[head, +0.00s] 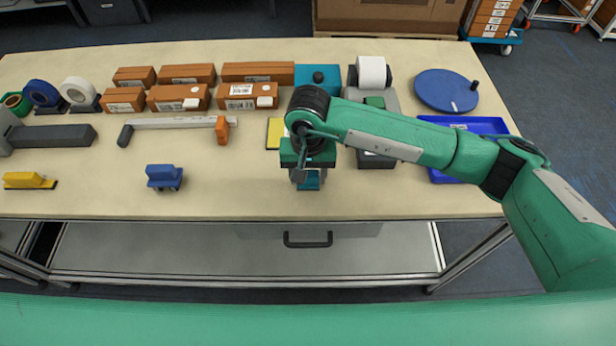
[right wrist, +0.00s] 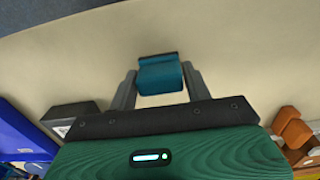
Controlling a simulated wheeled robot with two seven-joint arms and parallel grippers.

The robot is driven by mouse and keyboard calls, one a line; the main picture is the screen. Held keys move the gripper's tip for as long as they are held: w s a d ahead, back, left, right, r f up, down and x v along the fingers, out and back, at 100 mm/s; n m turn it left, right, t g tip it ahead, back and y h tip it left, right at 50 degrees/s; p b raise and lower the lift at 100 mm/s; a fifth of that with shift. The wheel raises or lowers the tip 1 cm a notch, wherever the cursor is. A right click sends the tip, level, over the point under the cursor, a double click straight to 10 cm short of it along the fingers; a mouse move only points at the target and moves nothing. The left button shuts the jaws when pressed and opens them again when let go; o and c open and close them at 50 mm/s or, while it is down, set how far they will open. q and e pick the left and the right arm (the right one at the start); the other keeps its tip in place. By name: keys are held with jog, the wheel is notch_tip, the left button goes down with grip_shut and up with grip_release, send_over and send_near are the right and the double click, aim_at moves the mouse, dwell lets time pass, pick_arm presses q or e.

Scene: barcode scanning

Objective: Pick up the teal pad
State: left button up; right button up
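The teal pad (head: 309,181) is on the table near its front edge, mostly hidden under my right gripper in the head view. In the right wrist view, the teal pad (right wrist: 160,76) sits between the two fingers. My right gripper (right wrist: 159,72) points down over it, with one finger on each side. The fingers look spread, with narrow gaps beside the pad; whether either one touches it is hard to tell. My left gripper is out of view.
A blue pad (head: 164,176) and a yellow pad (head: 30,180) stand to the left. Several brown boxes (head: 188,74) line the back. A label roll (head: 371,72), a round blue turntable (head: 446,90) and a blue tray (head: 497,125) are on the right. Table between pads is clear.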

jog(key=c, duration=0.6)
jog(key=shift+r, duration=0.1)
